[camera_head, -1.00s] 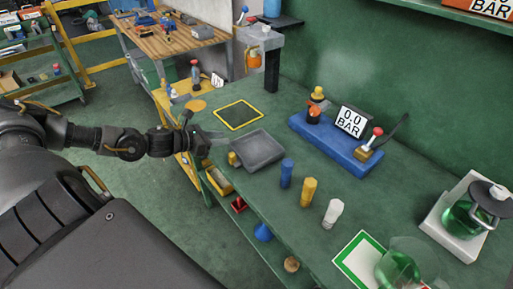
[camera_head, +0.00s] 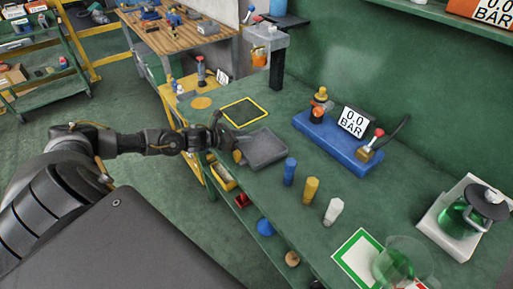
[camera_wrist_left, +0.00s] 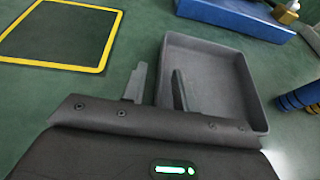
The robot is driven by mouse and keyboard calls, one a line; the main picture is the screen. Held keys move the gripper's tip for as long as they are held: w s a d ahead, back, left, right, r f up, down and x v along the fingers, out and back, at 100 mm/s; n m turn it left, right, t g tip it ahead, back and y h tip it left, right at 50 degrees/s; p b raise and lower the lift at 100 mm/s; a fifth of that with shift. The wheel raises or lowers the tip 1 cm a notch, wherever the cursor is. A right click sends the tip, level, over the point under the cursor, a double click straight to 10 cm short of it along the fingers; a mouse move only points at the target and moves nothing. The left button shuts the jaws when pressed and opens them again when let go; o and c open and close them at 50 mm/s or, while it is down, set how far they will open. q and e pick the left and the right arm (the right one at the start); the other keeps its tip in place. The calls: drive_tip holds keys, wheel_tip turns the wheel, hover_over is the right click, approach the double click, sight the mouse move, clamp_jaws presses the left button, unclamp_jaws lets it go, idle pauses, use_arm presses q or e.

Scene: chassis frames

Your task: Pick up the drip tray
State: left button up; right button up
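The drip tray appears to be the shallow dark grey square tray (camera_head: 265,148) on the green bench; it also shows in the left wrist view (camera_wrist_left: 218,85). It lies flat. My left gripper (camera_head: 222,132) is at its left side. In the left wrist view my left gripper (camera_wrist_left: 157,82) is open. One finger is outside the tray's left wall and the other appears over or just inside it. Contact cannot be told. My right gripper is not in view.
A yellow-framed dark square (camera_head: 240,113) lies behind the tray. Blue (camera_head: 290,171), yellow (camera_head: 311,190) and white (camera_head: 333,211) pegs stand to its right. A blue gauge base (camera_head: 338,145) is behind them. A small yellow piece (camera_head: 237,156) sits by the tray's near left edge.

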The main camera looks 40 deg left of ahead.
use_arm(q)
drive_tip(key=shift+x, duration=0.9)
drive_tip(key=shift+s, duration=0.1)
drive_tip(key=shift+c, duration=0.3)
clamp_jaws()
drive_tip(key=shift+r, duration=0.15)
